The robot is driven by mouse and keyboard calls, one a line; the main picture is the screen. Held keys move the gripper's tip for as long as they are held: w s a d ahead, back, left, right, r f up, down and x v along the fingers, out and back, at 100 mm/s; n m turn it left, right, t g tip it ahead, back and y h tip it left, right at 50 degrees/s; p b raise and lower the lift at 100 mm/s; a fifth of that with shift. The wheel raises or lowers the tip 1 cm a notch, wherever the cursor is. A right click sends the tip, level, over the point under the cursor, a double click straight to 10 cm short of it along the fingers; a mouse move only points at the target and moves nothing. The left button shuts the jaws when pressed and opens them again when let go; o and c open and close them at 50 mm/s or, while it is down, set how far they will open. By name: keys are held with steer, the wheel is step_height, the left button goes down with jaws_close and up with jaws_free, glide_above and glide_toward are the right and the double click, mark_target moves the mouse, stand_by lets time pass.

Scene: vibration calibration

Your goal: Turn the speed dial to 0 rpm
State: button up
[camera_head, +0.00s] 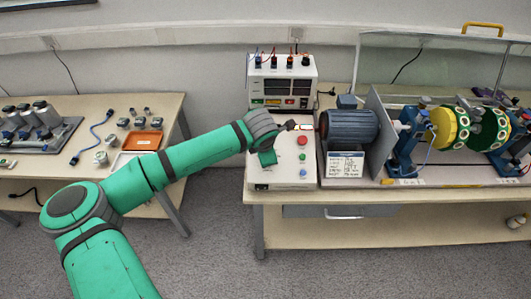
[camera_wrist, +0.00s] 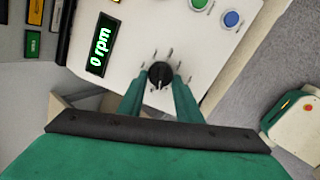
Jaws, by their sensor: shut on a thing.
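The speed dial (camera_wrist: 160,73) is a round black knob with a white pointer line, on a white control panel; printed marks ring it in the wrist view. My gripper (camera_wrist: 159,84) has its two green fingers closed on either side of the dial. The green display (camera_wrist: 101,45) beside it reads "0 rpm". In the head view my arm reaches over the white control box (camera_head: 290,178), and the wrist hides the dial there.
A red button (camera_head: 302,140), a green button (camera_head: 302,157) and a blue button (camera_head: 303,173) line the box's right side. A power supply (camera_head: 281,82) with cables stands behind. The motor (camera_head: 350,127) and guarded rotor (camera_head: 450,128) are to the right.

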steer(key=n, duration=0.5)
steer(key=shift+s, duration=0.15)
steer(key=shift+n, duration=0.4)
steer(key=shift+f, duration=0.1)
steer(key=o, duration=1)
steer(key=shift+d, duration=0.1)
steer(key=v, duration=1.1)
steer(key=shift+s+d+f, duration=0.1)
